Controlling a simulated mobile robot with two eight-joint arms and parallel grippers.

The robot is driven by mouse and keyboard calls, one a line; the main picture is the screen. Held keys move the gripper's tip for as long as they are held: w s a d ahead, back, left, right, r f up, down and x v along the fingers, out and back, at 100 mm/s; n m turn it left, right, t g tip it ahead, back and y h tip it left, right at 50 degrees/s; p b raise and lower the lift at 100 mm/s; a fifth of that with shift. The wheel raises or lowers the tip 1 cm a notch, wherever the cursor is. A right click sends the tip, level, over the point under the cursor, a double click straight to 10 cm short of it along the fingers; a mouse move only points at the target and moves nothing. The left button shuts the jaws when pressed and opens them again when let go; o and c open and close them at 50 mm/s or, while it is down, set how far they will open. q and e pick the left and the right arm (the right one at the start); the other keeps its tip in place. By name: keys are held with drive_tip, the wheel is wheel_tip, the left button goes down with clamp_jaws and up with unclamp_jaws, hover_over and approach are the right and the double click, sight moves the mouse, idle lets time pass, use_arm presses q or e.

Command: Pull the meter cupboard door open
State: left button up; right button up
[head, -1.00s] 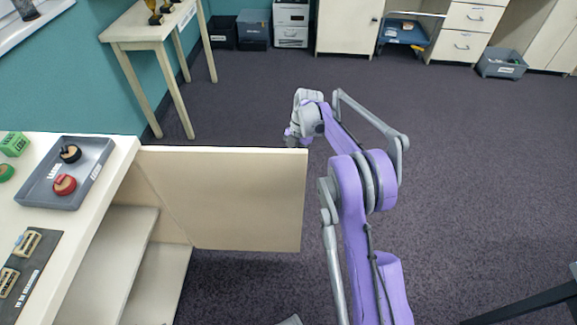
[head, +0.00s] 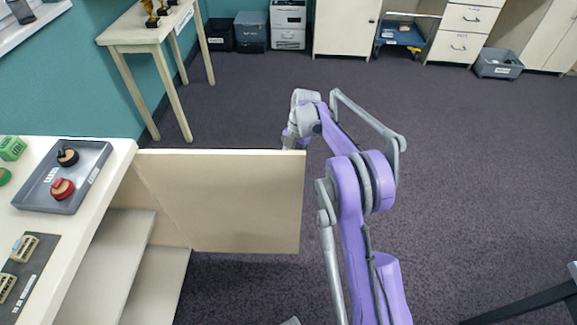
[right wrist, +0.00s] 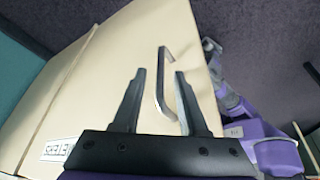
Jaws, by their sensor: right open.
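The meter cupboard door (head: 225,205) is a pale cream panel standing wide open, swung out from the cupboard (head: 150,285), whose shelves show in the head view. In the right wrist view, the door's outer face (right wrist: 110,80) carries a thin metal bar handle (right wrist: 160,92) and a white label (right wrist: 60,150). My right gripper (right wrist: 160,71) is open, with its dark fingers on either side of the handle as seen here; I cannot tell whether they touch it. In the head view the door hides this gripper. My left gripper is not in view.
The cupboard top holds a grey tray (head: 92,180) with a red and a black knob, and a dark mat (head: 42,265) with small devices. A side table (head: 130,38) stands behind.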

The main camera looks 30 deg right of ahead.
drive_tip(key=p+v, duration=0.1)
drive_tip(key=v, duration=0.9)
drive_tip(key=shift+r, duration=0.15)
drive_tip(key=shift+d, duration=0.15)
